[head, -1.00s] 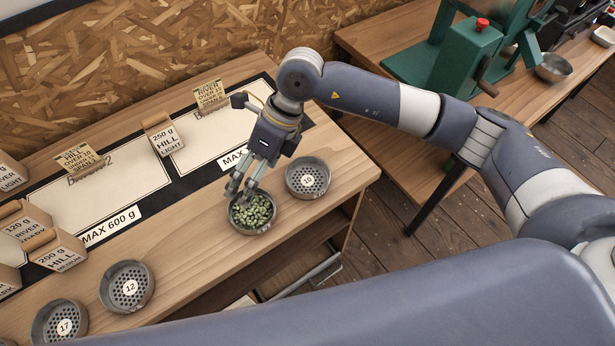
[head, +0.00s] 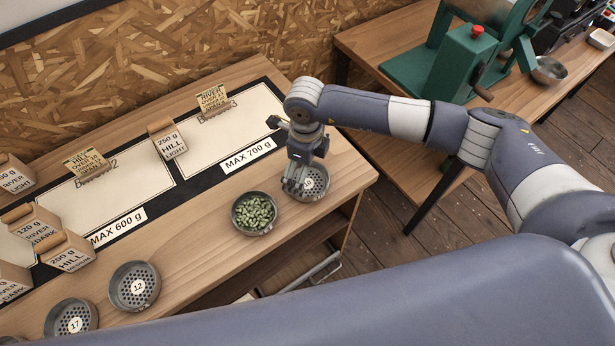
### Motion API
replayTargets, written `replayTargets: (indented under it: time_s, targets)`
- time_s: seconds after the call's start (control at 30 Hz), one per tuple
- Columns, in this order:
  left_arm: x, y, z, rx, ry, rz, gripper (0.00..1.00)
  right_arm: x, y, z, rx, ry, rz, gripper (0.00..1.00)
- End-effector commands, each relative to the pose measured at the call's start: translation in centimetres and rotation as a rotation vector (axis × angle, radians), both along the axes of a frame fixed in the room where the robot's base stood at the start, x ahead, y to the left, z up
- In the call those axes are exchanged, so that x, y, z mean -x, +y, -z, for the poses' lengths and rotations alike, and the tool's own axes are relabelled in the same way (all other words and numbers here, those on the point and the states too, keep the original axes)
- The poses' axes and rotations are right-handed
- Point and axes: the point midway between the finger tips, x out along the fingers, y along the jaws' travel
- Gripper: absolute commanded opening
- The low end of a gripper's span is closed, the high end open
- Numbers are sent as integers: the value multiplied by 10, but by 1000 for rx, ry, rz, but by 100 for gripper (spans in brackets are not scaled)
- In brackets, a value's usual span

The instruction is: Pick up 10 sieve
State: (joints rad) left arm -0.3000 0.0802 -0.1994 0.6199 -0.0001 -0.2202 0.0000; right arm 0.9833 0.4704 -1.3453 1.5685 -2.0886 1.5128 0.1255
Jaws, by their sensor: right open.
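The round grey sieve (head: 318,190) with a perforated bottom and a white number label stands near the right end of the wooden bench. Its label is partly hidden now; earlier it appears to read 10. My right gripper (head: 294,187) points down over the left rim of this sieve. It is open and nothing shows held in it. I cannot tell whether its fingers touch the rim. My left gripper is not in view.
A round grey pan of green beans (head: 254,229) stands just left of the sieve. Sieves 12 (head: 134,298) and 17 (head: 72,330) stand at the front left. Labelled bags, including a 250 g Hill Light bag (head: 169,142), stand behind. A green machine (head: 455,65) is on another table.

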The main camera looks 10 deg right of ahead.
Motion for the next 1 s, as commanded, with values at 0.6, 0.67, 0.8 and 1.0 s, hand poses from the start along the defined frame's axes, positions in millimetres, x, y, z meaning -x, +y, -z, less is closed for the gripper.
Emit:
replayTargets:
  time_s: [0.6, 0.67, 0.8, 1.0]
  targets:
    - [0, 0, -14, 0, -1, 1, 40, 0, 0, 28, -2, -1, -1, 70]
    - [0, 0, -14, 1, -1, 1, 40, 1, 0, 28, -2, -1, -1, 64]
    - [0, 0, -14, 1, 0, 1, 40, 0, 0, 28, -2, -1, -1, 64]
    - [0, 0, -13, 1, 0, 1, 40, 0, 0, 27, -2, -2, -1, 64]
